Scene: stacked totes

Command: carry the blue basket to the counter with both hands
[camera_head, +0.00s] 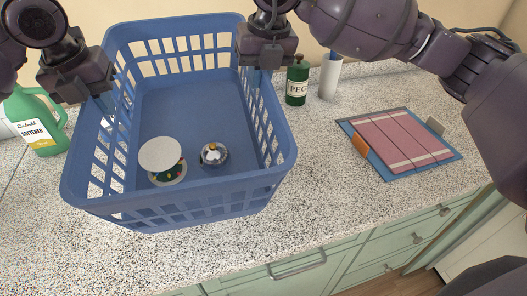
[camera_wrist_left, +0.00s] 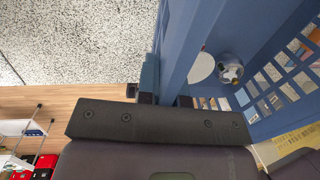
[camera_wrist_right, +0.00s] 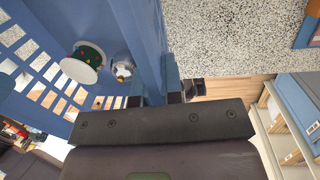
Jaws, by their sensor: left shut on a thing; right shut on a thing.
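The blue basket (camera_head: 190,195) is a plastic laundry basket with slotted walls, upright over the speckled counter (camera_head: 330,200). I cannot tell whether its base touches the counter. My left gripper (camera_head: 100,103) is shut on the left wall's rim. My right gripper (camera_head: 258,74) is shut on the right wall's rim. Inside the basket are a white-topped round tin (camera_head: 160,155) with a dark patterned side and a small round dark-and-white item (camera_head: 214,154). The basket also shows in the left wrist view (camera_wrist_left: 185,40) and the right wrist view (camera_wrist_right: 145,35).
A green softener jug (camera_head: 42,122) stands left of the basket. A dark green bottle (camera_head: 297,82) and a white cylinder (camera_head: 329,78) stand behind right. A pink-and-blue folder-like item (camera_head: 400,140) lies on the counter at right. Green drawers (camera_head: 320,265) are below the counter's front edge.

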